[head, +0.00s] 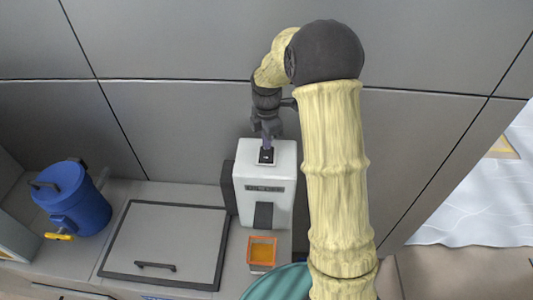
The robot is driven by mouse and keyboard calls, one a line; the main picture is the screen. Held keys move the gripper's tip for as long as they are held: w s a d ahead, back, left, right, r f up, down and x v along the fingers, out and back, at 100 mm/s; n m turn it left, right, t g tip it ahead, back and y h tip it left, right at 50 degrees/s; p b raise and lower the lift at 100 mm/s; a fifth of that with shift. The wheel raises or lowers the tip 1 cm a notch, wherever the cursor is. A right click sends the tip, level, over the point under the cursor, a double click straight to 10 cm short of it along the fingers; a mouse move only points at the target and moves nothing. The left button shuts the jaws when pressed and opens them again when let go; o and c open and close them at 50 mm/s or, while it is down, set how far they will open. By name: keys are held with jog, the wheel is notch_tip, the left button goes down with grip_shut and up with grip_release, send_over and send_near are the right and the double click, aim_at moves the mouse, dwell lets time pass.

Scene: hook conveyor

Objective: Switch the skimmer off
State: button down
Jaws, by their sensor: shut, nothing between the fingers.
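The skimmer (264,202) is a white box with a dark label plate and a dark panel on its front, standing against the grey wall. A small dark switch (266,156) sits in a light plate on its top. My gripper (267,143) points down, shut and empty, with its tips right at the switch. I cannot tell whether the tips touch it, and they partly hide it. The switch's position is too small to read.
A grey hatch with a handle (165,243) lies to the left. A blue drum with a yellow tap (75,200) stands further left. A teal round object (277,284) is partly hidden by my arm.

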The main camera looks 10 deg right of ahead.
jog(key=shift+f+b, duration=0.3)
jog(key=shift+f, duration=0.25)
dwell(0.4)
jog(key=shift+r+p, duration=3)
jog(key=shift+r, duration=0.6)
jog(key=shift+s+f, duration=0.1)
jog(key=shift+s+f+m+b, duration=0.1)
jog(key=shift+s+m+b, duration=0.2)
jog(key=shift+m, duration=0.1)
jog(key=s+f+m+t+b, duration=0.1)
jog(key=s+f+m+b, duration=0.2)
jog(key=s+m, duration=0.6)
jog(key=s+f+m+t+b, duration=0.1)
jog(key=s+f+m+b, duration=0.2)
jog(key=s+m, duration=0.7)
jog(key=shift+s+m+t+b, duration=0.3)
jog(key=shift+s+b, duration=0.35)
jog(key=shift+b, duration=0.55)
